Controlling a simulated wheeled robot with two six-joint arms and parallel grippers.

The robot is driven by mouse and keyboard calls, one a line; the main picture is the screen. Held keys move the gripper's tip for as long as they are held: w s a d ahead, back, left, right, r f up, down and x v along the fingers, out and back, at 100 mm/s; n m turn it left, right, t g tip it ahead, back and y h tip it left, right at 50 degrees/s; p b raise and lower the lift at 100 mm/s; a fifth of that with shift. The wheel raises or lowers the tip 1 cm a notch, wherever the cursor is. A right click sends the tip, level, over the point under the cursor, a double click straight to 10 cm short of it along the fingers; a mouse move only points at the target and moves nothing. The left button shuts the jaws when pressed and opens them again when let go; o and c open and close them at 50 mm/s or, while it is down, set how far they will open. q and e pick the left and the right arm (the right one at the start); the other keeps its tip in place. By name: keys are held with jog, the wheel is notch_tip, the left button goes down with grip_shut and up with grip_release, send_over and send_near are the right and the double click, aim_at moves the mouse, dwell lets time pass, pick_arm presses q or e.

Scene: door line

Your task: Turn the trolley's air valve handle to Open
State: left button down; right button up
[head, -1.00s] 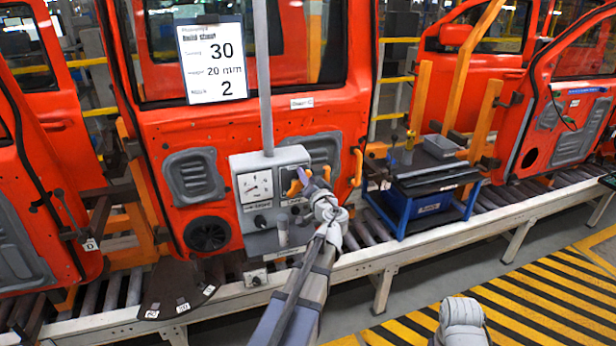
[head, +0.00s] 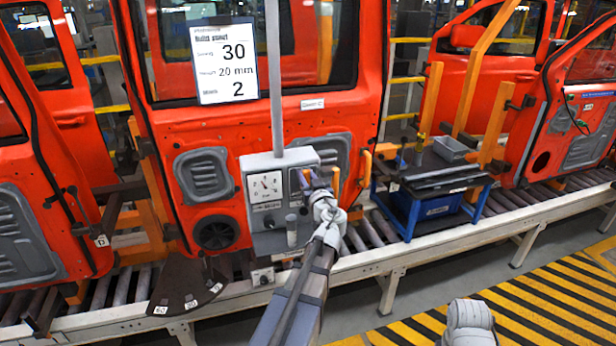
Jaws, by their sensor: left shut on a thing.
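The grey valve box (head: 255,165) stands on a post in front of the red door, with a round gauge (head: 264,187) on its left face. The orange valve handle (head: 335,177) is at the right side of the box, partly hidden by my gripper. My left gripper (head: 312,182) reaches in from below and is shut on the handle. The handle's visible end points up. The lettering beside it is too small and covered to read. Only a rounded pale part of my right arm shows at the lower right; its gripper is not seen.
A sign (head: 224,62) hangs above the box. A blue trolley (head: 418,205) with a grey tray (head: 452,148) stands to the right. A roller conveyor with a pale rail (head: 450,238) runs below. A yellow-black striped floor (head: 540,290) lies at the right front.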

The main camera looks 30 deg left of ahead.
pick_arm(q)
jog(key=shift+s, duration=0.1)
dwell(0.5)
jog(key=c, duration=0.7)
grip_release()
jog(key=shift+v, duration=3.9)
